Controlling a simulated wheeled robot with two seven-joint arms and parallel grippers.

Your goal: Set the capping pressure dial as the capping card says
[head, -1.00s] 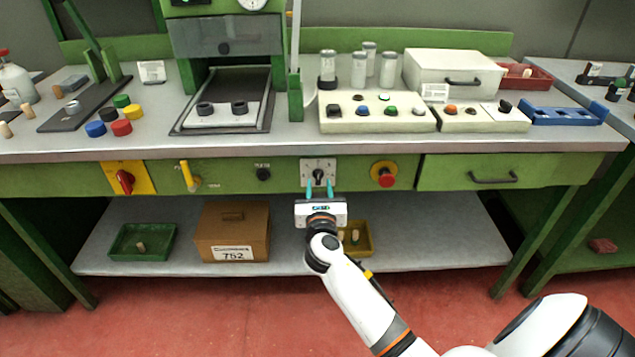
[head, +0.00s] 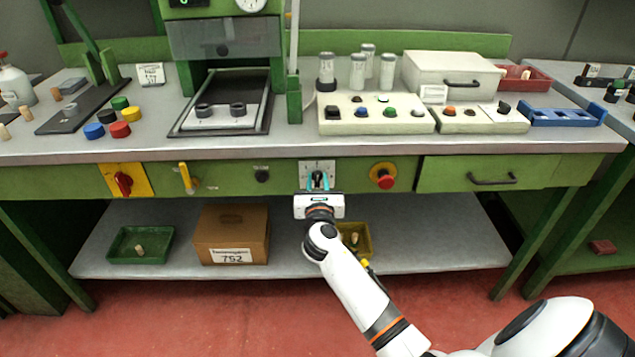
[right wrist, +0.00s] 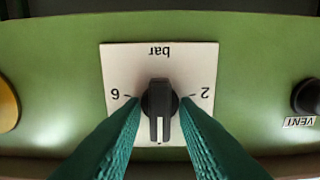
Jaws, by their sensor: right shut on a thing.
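The pressure dial is a black knob (right wrist: 160,106) on a white plate (right wrist: 190,58) marked "bar", upside down in the right wrist view. A "2" and another numeral stand at either side. The knob's white line points down in that view, between them; the mark there is mostly hidden. In the head view the plate (head: 307,168) is on the green front panel. My right gripper (head: 318,180) is shut on the knob, a teal finger on each side (right wrist: 160,118). A small white card (head: 150,75) stands at the back left; its print is too small to read. My left gripper is out of view.
A red-and-yellow switch (head: 124,182), a yellow lever (head: 187,178) and a black knob (head: 262,175) are left of the dial. A red stop button (head: 382,177) is to its right. The counter edge (head: 450,150) runs above; a lower shelf (head: 420,230) holds a cardboard box (head: 232,234).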

